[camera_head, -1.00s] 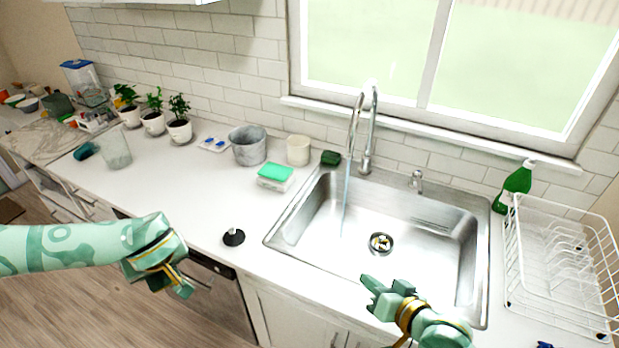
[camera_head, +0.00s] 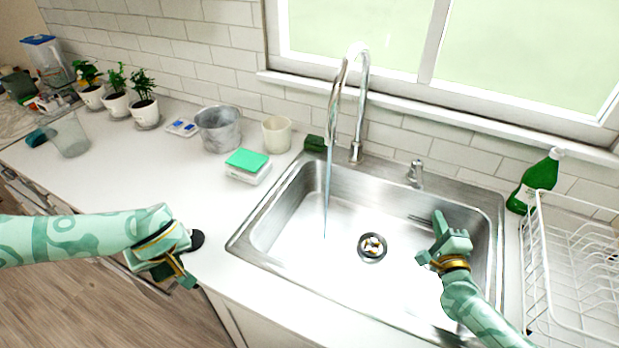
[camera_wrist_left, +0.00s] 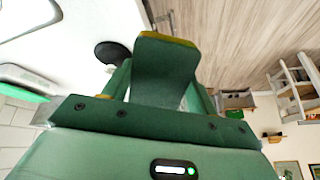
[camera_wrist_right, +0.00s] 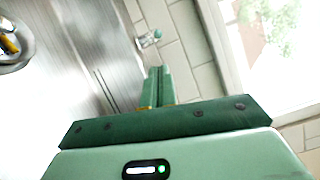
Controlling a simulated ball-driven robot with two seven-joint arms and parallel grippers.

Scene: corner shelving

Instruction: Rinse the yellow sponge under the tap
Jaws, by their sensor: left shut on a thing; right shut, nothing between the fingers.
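The tap (camera_head: 361,100) runs, and a thin stream of water (camera_head: 327,195) falls into the left part of the steel sink (camera_head: 270,235). My left gripper (camera_head: 178,270) is over the counter's front edge, left of the sink. In the left wrist view it is shut on a block with a dark green face and a yellow edge (camera_wrist_left: 165,72), seemingly the sponge. The fingers and wrist partly hide it in the head view. My right gripper (camera_head: 440,235) is shut and empty over the sink's right part; its closed fingers (camera_wrist_right: 158,88) show in the right wrist view.
A black stopper (camera_head: 197,240) lies beside my left gripper. A green-topped white box (camera_head: 247,168), grey pot (camera_head: 219,130) and cream cup (camera_head: 276,136) stand left of the sink. A green bottle (camera_head: 537,182) and white dish rack (camera_head: 570,260) stand right.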

